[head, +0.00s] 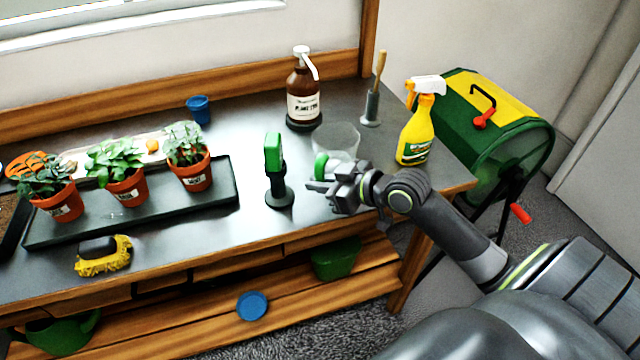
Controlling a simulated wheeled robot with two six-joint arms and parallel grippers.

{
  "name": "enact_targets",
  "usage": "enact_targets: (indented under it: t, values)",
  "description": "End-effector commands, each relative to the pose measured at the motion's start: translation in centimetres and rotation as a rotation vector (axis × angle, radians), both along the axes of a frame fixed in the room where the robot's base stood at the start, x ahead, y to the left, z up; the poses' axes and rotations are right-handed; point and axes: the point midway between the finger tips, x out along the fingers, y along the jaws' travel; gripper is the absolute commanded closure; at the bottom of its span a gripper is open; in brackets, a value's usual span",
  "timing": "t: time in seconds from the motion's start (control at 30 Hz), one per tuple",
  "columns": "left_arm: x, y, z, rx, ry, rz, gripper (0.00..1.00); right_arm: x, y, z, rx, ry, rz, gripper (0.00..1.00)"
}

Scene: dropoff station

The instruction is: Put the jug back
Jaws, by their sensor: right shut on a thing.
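The jug is a clear, see-through vessel (338,137) with a green handle (320,164). It is upright at the right part of the grey tabletop, behind my right gripper. My right gripper (318,187) comes in from the lower right and is shut on the jug at its handle side. The gripper body hides the lower part of the jug, so I cannot tell whether its base touches the table. My left gripper is not in view.
A green scanner-like tool on a dark stand (278,170) is close left of the gripper. A brown pump bottle (303,92), a dibber in a grey holder (371,105) and a yellow spray bottle (416,135) stand around the jug. Potted plants fill a dark tray (225,200) at left.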

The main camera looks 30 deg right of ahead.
Motion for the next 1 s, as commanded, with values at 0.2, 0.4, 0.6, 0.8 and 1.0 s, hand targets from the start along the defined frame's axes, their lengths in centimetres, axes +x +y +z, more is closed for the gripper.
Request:
enact_targets:
  t: [0.2,0.4,0.6,0.8,1.0]
  values:
    - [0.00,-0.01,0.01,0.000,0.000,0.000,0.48,0.03,0.05,0.00,0.000,-0.003,0.001,1.00]
    - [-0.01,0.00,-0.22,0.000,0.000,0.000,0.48,0.00,0.01,-0.39,0.000,0.000,0.000,0.87]
    - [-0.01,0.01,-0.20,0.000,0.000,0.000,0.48,0.00,0.00,-0.37,0.000,0.000,0.000,0.70]
    - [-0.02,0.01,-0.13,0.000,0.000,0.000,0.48,0.00,0.00,-0.28,0.000,0.000,0.000,0.70]
    - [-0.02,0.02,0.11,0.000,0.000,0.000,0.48,-0.81,-0.56,0.24,-0.006,0.000,-0.001,0.70]
